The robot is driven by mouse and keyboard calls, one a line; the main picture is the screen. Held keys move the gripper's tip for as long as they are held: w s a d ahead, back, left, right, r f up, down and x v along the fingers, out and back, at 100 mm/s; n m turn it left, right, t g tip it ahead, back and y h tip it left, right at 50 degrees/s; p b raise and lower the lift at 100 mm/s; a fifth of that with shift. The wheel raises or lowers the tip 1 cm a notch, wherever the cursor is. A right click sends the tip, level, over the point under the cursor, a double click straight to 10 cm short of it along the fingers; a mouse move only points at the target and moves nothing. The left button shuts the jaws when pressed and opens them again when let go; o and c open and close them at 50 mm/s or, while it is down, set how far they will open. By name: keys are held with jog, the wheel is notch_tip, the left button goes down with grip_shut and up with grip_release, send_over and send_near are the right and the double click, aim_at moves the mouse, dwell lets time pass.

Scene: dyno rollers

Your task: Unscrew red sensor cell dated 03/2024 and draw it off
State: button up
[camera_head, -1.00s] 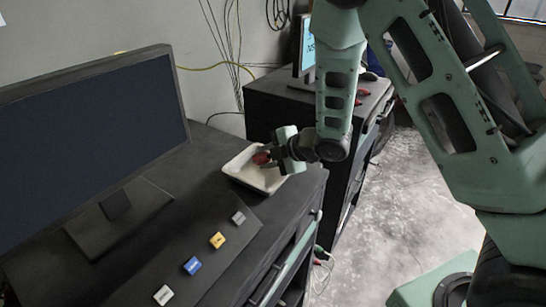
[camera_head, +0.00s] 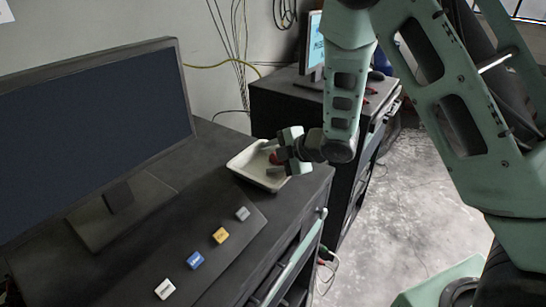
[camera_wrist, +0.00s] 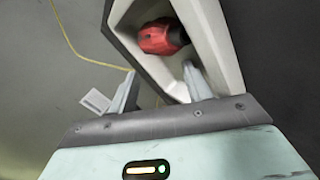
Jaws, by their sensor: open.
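A red cell (camera_wrist: 160,37) shows in the wrist view inside the white tray (camera_wrist: 225,40), just beyond my fingertips. It is slightly blurred, and no date can be read on it.
A sloped dark panel on the bench carries grey (camera_head: 242,213), yellow (camera_head: 220,235), blue (camera_head: 195,260) and white (camera_head: 165,289) blocks. A large monitor (camera_head: 90,130) stands at the left. A second cabinet (camera_head: 300,105) with small red items stands behind.

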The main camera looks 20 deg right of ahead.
jog(key=shift+s+f, duration=0.15)
jog(key=b+v, duration=0.6)
jog(key=v, duration=1.1)
jog(key=shift+r, duration=0.2)
jog(key=shift+d, duration=0.15)
